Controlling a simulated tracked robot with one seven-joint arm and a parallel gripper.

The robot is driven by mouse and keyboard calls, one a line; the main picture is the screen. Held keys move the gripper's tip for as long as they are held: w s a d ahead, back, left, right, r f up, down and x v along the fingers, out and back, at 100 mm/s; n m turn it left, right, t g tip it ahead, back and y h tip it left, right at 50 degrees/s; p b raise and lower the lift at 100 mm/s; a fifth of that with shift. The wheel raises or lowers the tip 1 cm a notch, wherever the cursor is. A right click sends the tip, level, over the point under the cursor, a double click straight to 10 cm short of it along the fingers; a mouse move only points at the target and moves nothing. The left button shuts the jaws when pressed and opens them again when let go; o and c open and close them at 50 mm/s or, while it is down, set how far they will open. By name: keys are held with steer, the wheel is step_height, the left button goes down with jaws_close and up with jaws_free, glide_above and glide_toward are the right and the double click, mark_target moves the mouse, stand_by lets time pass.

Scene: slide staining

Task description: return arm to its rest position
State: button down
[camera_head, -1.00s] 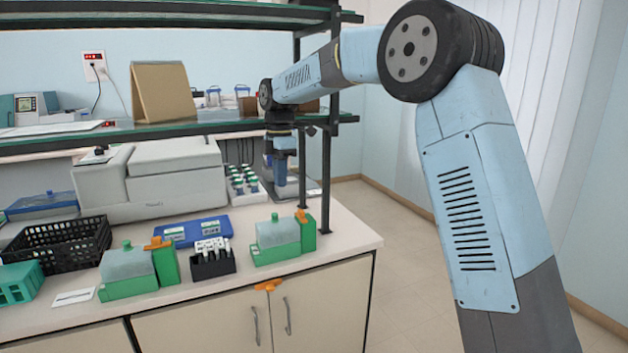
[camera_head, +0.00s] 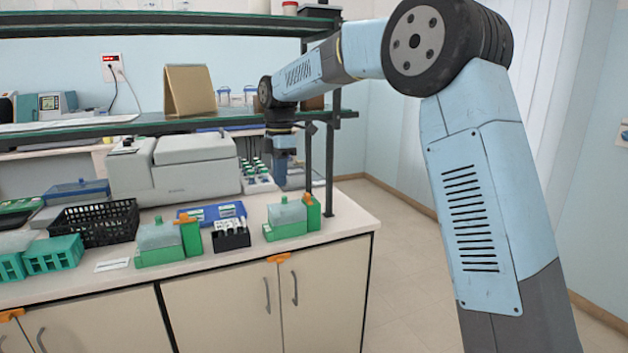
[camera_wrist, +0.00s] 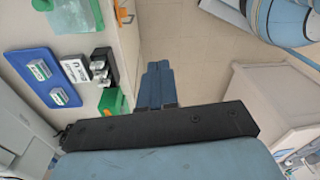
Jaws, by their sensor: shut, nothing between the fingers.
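My light-blue arm crosses the right half of the head view, bent at a large dark joint and reaching left.
The bench (camera_head: 345,222) holds green staining containers (camera_head: 160,240), a black basket (camera_head: 95,222), a blue tray (camera_wrist: 62,77) and a black slide rack (camera_head: 231,240). The shelf post (camera_head: 330,165) stands close to my arm. The floor (camera_head: 410,280) at right is clear.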

steer(key=s+d+r+m+t, duration=0.2)
steer(key=s+d+r+m, duration=0.2)
steer(key=s+d+m, duration=0.45)
steer(key=s+d+r+m+t, duration=0.1)
steer(key=s+d+r+m, duration=0.4)
steer(key=d, duration=0.6)
steer(key=s+d+f+m+t, duration=0.1)
steer(key=s+d+f+m, duration=0.1)
steer(key=s, duration=0.4)
steer(key=s+d+f+m+t, duration=0.1)
steer(key=s+d+f+m, duration=0.2)
steer(key=s+d+m, duration=0.2)
steer(key=s+d+f+m+t, duration=0.1)
steer(key=s+d+f+m, duration=0.1)
steer(key=s+d, duration=0.3)
steer(key=s+m, duration=0.1)
steer(key=s, duration=0.3)
steer(key=shift+s+d+f+m+t, duration=0.2)
steer(key=shift+d+f+m+t, duration=0.1)
steer(key=shift+f+m, duration=0.05)
